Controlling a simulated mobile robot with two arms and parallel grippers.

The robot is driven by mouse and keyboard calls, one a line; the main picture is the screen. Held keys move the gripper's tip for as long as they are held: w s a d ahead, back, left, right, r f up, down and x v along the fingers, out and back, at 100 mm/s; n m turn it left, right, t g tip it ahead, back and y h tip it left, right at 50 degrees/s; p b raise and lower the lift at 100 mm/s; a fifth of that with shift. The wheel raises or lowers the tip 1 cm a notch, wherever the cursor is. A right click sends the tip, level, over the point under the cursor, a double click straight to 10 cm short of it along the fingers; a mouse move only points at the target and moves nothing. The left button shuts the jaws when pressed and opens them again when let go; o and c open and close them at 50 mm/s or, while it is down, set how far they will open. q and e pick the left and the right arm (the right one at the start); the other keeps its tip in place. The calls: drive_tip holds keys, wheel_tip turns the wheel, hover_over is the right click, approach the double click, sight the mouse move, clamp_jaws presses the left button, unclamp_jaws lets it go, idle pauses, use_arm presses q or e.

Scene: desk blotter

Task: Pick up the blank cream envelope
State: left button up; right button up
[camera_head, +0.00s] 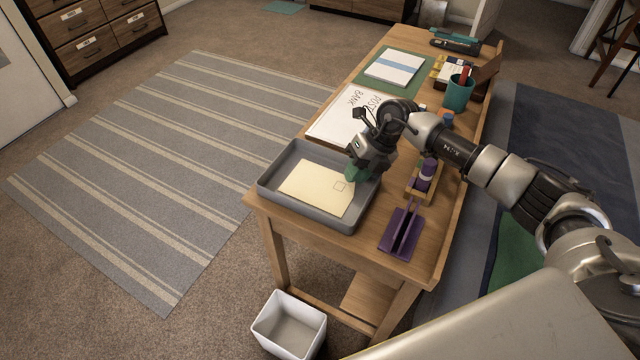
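The cream envelope (312,188) lies flat in a grey tray (297,219) at the near left end of the wooden desk. It has a faint square outline near its right end, and no writing is legible on it. My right gripper (357,173) points down over the tray's right side, just beyond the envelope's right end. Its greenish fingertips are small and partly hidden by the gripper body, so I cannot tell their gap or whether they touch anything. My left gripper is out of view.
A purple holder (401,233) and a wooden stand with a purple bottle (427,174) are right of the tray. Behind are a white lettered sheet (333,125), a green blotter with a pad (394,68) and a teal cup (457,95). A white bin (289,326) stands on the floor.

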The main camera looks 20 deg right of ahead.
drive_tip(key=shift+a+f, duration=0.15)
drive_tip(key=shift+f, duration=0.2)
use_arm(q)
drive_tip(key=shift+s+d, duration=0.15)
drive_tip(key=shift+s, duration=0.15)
use_arm(e)
clamp_jaws()
drive_tip(key=shift+r, duration=0.1)
